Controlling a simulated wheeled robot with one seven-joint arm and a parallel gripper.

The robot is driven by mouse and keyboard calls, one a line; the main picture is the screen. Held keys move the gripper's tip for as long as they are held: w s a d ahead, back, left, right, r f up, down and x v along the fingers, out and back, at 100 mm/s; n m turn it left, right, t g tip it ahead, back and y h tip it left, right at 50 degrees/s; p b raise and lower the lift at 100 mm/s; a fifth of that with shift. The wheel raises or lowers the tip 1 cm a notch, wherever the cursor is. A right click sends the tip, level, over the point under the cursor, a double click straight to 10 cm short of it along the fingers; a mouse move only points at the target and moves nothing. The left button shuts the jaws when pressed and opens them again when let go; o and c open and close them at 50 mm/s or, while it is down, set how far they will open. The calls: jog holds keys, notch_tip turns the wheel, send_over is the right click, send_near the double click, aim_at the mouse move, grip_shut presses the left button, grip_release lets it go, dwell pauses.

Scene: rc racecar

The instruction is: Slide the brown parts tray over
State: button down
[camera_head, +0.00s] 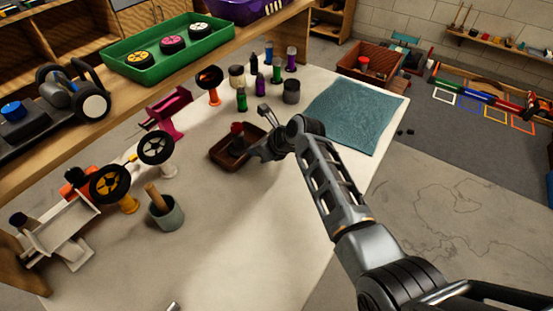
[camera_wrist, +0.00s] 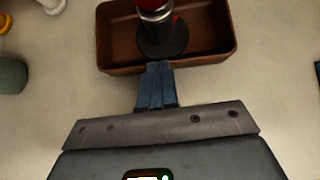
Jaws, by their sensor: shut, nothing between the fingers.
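The brown parts tray (camera_head: 219,157) sits on the pale worktable, left of my gripper. It is a shallow rectangular tray with a dark, red-topped item (camera_head: 237,133) standing in it. In the wrist view the brown tray (camera_wrist: 113,39) fills the top middle, and the item (camera_wrist: 162,30) shows as a black and silver cylinder with a red top. My gripper (camera_wrist: 158,70) is shut, with its blue-grey fingertips together at the tray's near wall. They look touching or very close, and I cannot tell which. In the head view my gripper (camera_head: 262,150) is beside the tray's right side, partly covering it.
A teal mat (camera_head: 356,115) lies to the right on the table (camera_head: 245,235). Several small bottles (camera_head: 277,75) stand behind the tray. A magenta stand (camera_head: 168,108), wheels on stands (camera_head: 156,148) and a grey-green cup (camera_head: 166,214) are to the left. The table front is clear.

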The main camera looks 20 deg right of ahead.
aim_at(226, 145)
jog(key=w+a+b, duration=0.1)
jog(key=w+a, duration=0.1)
jog(key=w, duration=0.1)
jog(key=w+a+b, duration=0.2)
jog(key=w, duration=0.1)
jog(key=w+a+b, duration=0.2)
jog(key=w, duration=0.1)
jog(key=shift+w+a+f, duration=0.15)
jog(key=shift+a+f, duration=0.15)
jog(key=shift+w+a+r+b, duration=0.15)
jog(key=shift+w+a+b, duration=0.25)
jog(key=shift+w+b, duration=0.1)
